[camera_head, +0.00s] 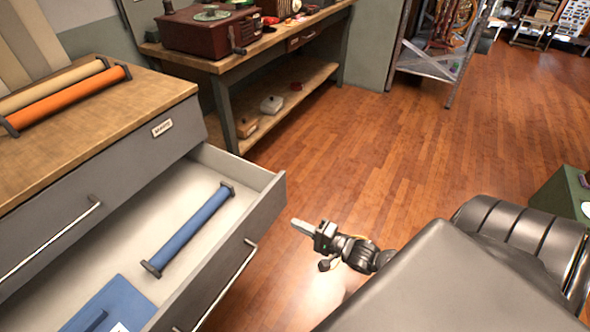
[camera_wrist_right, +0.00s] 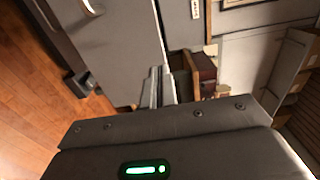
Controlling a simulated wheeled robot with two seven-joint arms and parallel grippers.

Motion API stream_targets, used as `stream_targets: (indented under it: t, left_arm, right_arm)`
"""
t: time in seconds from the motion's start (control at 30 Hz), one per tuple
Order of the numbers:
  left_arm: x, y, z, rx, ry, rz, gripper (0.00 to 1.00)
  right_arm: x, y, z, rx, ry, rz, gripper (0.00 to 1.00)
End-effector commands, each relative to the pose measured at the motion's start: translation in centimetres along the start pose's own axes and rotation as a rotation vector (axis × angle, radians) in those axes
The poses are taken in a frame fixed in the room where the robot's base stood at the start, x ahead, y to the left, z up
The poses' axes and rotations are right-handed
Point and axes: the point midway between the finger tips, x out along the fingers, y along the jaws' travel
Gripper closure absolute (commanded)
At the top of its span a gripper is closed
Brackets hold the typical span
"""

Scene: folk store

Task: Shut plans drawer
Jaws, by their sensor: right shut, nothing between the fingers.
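The plans drawer (camera_head: 263,207) is pulled out of the grey cabinet (camera_head: 150,153) at the left of the head view. Its pale inside holds a blue roll with dark end caps (camera_head: 190,228) and a blue flat folder (camera_head: 112,305). A bar handle (camera_head: 229,287) is on its front. My right gripper (camera_head: 300,227) is shut and empty, just right of the drawer front's far end, with a small gap in the picture; contact cannot be told. In the wrist view its fingers (camera_wrist_right: 158,86) are together beside a grey panel (camera_wrist_right: 115,45). My left gripper is not in view.
An upper drawer with a handle (camera_head: 50,240) is closed. An orange roll (camera_head: 70,96) lies on the cabinet top. A workbench (camera_head: 222,65) with a dark red box (camera_head: 207,32) stands behind. The wooden floor (camera_head: 400,150) right of the drawer is clear.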

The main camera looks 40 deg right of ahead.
Motion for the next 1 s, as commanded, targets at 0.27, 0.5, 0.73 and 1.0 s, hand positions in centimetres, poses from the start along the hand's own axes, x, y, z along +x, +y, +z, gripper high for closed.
stream_targets:
  t: [0.27,0.5,0.73,1.0]
  left_arm:
    - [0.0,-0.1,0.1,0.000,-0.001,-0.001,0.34]
    - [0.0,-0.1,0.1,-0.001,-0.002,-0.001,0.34]
    - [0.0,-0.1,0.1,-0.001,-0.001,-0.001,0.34]
    - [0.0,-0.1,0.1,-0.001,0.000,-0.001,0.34]
  right_arm:
    - [6.0,-0.1,0.0,-0.001,0.000,-0.003,1.00]
    - [9.9,0.0,0.0,-0.001,0.001,0.000,1.00]
    - [11.5,0.0,0.0,0.000,0.001,0.000,1.00]
    - [11.7,0.1,0.0,-0.001,0.001,0.001,1.00]
